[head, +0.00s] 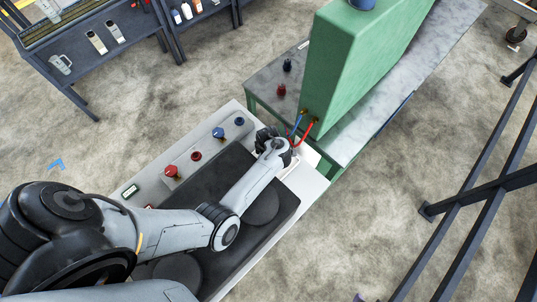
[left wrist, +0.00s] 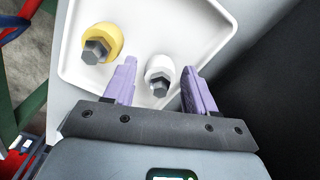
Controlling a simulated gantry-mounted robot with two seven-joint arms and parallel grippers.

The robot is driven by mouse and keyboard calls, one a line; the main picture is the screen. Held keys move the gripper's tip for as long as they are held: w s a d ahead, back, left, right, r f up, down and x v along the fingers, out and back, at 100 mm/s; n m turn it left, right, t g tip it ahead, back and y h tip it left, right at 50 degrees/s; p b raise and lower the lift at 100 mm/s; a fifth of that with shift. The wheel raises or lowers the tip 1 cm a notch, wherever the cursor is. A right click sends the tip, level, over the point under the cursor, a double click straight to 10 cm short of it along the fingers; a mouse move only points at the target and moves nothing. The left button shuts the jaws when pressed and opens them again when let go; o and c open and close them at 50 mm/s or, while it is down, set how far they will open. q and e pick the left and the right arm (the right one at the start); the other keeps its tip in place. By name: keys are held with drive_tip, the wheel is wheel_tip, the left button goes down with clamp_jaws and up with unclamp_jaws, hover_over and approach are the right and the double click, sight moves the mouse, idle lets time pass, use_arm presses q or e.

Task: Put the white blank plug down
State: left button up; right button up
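The white blank plug (left wrist: 160,72), with a dark hexagonal end, is in the white tray in the left wrist view. It stands between the two purple fingers of my left gripper (left wrist: 158,80), with a narrow gap on each side. The left gripper is open and the fingers do not appear to touch the plug. A yellow plug (left wrist: 101,42) with a dark hexagonal end is in the same tray (left wrist: 190,25), left of the fingers. In the head view my left gripper (head: 268,137) is over the trolley's far end, and the plugs are hidden. Only small purple tips, likely my right gripper, show at the bottom edge.
The trolley top (head: 148,176) carries red and blue knobs and a black mat (head: 195,180). A green machine (head: 350,70) with red and blue hoses stands close beyond the gripper. A dark workbench (head: 85,60) is at upper left, dark rails (head: 480,190) at right.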

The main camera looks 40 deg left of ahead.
use_arm(q)
drive_tip(key=shift+r, duration=0.1)
drive_tip(key=shift+r, duration=0.2)
wheel_tip(320, 180, up, 12)
drive_tip(key=p, duration=0.6)
drive_tip(key=shift+f+p, duration=0.1)
drive_tip(key=shift+p, duration=0.3)
